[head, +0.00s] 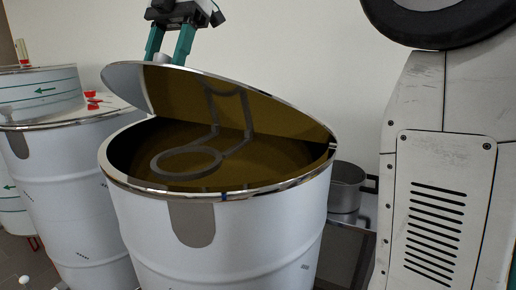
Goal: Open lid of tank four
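A white tank (263,240) with a metal rim and a grey patch on its front stands in the middle. No number is readable on it. Its round lid (262,108) is tilted up, with its gold-brown underside facing me; its right end meets the rim. A grey ring with two bars (190,162) shows inside the tank. My gripper (168,50) is behind the lid's raised upper edge, pointing down. Its two teal fingers stand apart, but the lid hides their tips. I cannot tell whether they touch or hold the lid.
Another white tank (75,205) with red fittings (93,98) on top stands close at the left. A metal pot (345,188) is behind at the right. A pale vented cabinet (440,190) fills the right side. Bare wall is behind.

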